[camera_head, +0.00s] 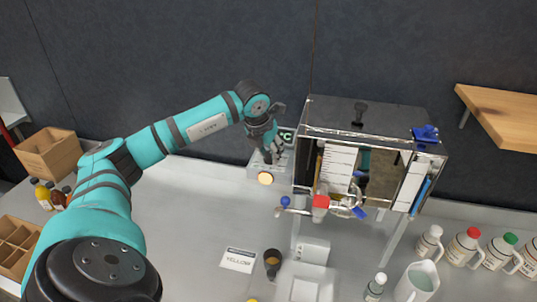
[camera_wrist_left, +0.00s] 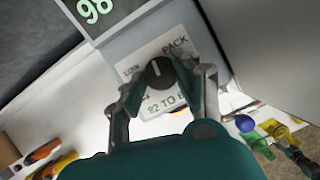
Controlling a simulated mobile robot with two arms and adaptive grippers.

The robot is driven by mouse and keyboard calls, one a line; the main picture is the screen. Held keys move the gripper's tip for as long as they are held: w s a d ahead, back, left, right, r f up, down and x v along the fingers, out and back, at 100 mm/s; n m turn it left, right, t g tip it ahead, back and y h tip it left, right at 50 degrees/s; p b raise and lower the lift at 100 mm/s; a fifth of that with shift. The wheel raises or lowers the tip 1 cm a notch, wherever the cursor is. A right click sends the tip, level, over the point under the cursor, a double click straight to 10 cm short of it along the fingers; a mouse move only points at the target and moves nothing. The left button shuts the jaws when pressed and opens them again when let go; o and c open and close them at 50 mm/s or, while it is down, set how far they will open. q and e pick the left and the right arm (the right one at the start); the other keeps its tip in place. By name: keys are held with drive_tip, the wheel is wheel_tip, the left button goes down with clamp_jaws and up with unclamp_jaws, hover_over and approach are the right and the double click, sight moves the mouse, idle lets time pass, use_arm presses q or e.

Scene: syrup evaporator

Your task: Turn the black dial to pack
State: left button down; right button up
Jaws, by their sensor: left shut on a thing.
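The black dial (camera_wrist_left: 160,72) sits on a pale label on the control box in the left wrist view. A white mark on the dial points roughly up in the picture. The word PACK (camera_wrist_left: 175,46) is printed above and to the right of it. Another small word is on the left, and "82 TO" shows below. My left gripper (camera_wrist_left: 164,78) has a finger on either side of the dial and is shut on it. In the head view the left gripper (camera_head: 273,156) reaches down to the control box (camera_head: 255,172) and hides the dial.
A lit display (camera_wrist_left: 98,8) reads 98 above the dial. The metal evaporator (camera_head: 372,115) stands just right of the box, with a red-handled tap (camera_head: 321,202). Bottles stand at right.

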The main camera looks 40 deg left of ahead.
use_arm(q)
drive_tip(key=shift+n, duration=0.5)
drive_tip(key=c, duration=0.9)
unclamp_jaws()
drive_tip(key=shift+c, duration=0.2)
drive_tip(key=v, duration=1.2)
drive_tip(key=shift+d, duration=0.25)
drive_tip(key=shift+w, duration=0.15)
